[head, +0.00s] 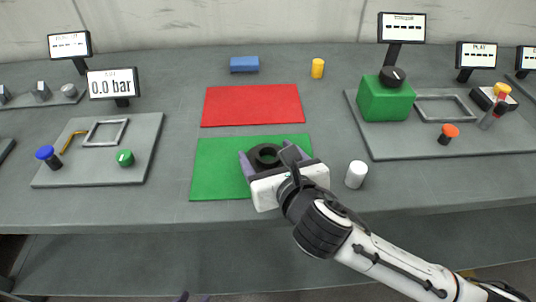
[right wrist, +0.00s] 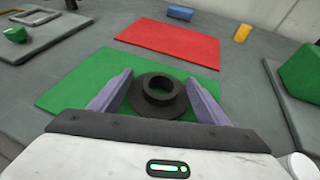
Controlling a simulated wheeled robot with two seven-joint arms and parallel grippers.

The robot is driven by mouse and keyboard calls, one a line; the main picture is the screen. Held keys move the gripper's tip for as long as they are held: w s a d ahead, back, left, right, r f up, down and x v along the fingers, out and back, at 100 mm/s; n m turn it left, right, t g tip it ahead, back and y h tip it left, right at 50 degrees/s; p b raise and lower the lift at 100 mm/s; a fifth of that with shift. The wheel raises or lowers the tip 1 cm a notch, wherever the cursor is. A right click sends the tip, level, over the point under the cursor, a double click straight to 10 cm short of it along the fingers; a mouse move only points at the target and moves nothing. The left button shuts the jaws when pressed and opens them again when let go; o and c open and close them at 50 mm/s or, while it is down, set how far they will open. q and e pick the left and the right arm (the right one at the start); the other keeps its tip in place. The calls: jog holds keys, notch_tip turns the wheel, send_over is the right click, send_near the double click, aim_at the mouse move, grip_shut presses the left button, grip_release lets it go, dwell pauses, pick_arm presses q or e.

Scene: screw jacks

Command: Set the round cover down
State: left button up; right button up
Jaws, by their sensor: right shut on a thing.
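The round cover (head: 265,155), a black flanged ring with a hole in its middle, is between the fingers of my right gripper (head: 268,158). In the right wrist view the two purple fingers press on opposite sides of the cover (right wrist: 159,97), its hole facing up. The cover is over the green mat (head: 215,170), near its right part; whether it touches the mat I cannot tell. Of my left gripper (head: 194,297) only dark tips show at the bottom edge of the head view; the rest is out of frame.
A red mat (head: 253,104) lies behind the green one. A white cylinder (head: 356,174) stands close to the right of my right gripper. A blue block (head: 244,64) and a yellow cylinder (head: 317,68) are at the back. Grey boards with parts (head: 105,172) (head: 440,145) flank the mats.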

jog(key=shift+r, duration=0.1)
jog(key=o, duration=1.3)
jog(key=p+v, duration=0.1)
jog(key=v, duration=1.1)
